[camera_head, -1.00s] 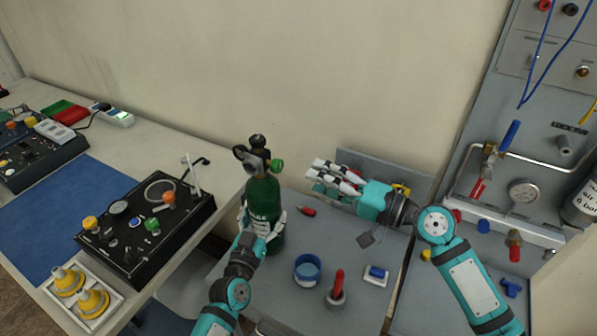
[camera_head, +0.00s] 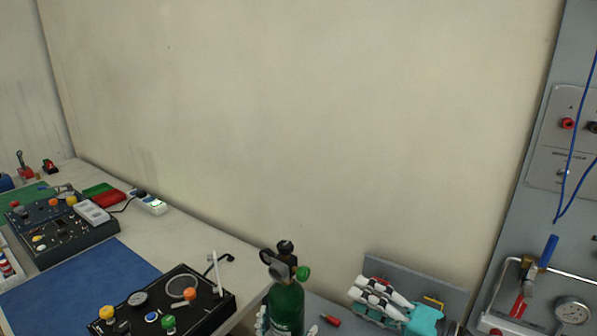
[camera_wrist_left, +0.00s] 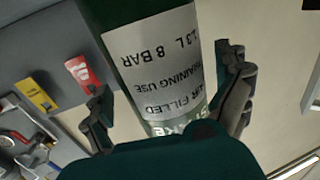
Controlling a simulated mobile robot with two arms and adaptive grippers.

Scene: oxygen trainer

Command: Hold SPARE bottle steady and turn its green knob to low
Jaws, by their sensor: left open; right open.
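The SPARE bottle (camera_head: 287,306) is a green cylinder standing upright at the bottom of the head view, its base out of frame. Its black valve and gauge top it, and the green knob (camera_head: 303,273) sticks out to the right of the valve. In the left wrist view, the bottle's white label (camera_wrist_left: 155,65) lies between the fingers of my left gripper (camera_wrist_left: 170,110), which are open around the bottle. My right gripper (camera_head: 375,296) is open and empty, to the right of the bottle and apart from the knob.
A black trainer box (camera_head: 185,305) with coloured knobs sits on the bench left of the bottle. A red-handled item (camera_head: 330,319) lies between the bottle and my right gripper. A grey panel with pipes and a gauge (camera_head: 572,311) stands at the right.

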